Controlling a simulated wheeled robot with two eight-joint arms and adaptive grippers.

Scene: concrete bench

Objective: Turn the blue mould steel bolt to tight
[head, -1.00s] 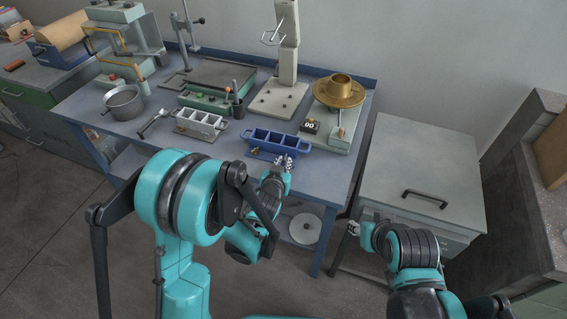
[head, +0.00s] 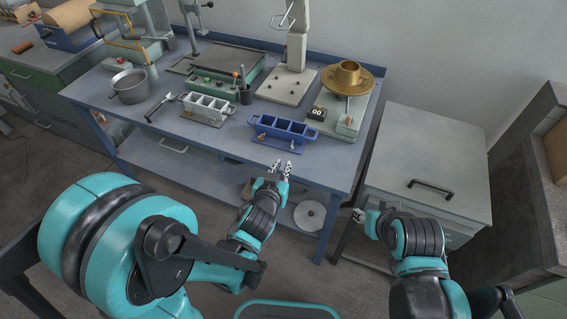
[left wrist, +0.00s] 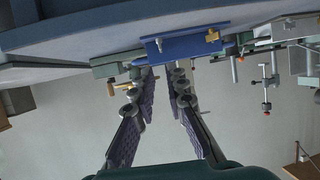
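The blue mould (head: 290,127) sits on the bench near its front edge. It also shows upside down in the left wrist view (left wrist: 185,47). There a small grey steel bolt (left wrist: 160,44) is on its front face, and a brass fitting (left wrist: 212,36) is near its other end. The brass fitting also shows at the mould's left end in the head view (head: 262,137). My left gripper (head: 282,166) is open and empty, in front of the bench edge and apart from the mould. Its spread fingers show in the left wrist view (left wrist: 158,85). My right gripper (head: 357,214) is low by the grey cabinet; its fingers are too small to read.
A grey mould (head: 207,107) stands left of the blue one. A small display box marked 00 (head: 317,113) and a brass dish (head: 348,80) are behind right. A pot (head: 130,86) stands at the left. A grey cabinet (head: 440,160) adjoins the bench's right side.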

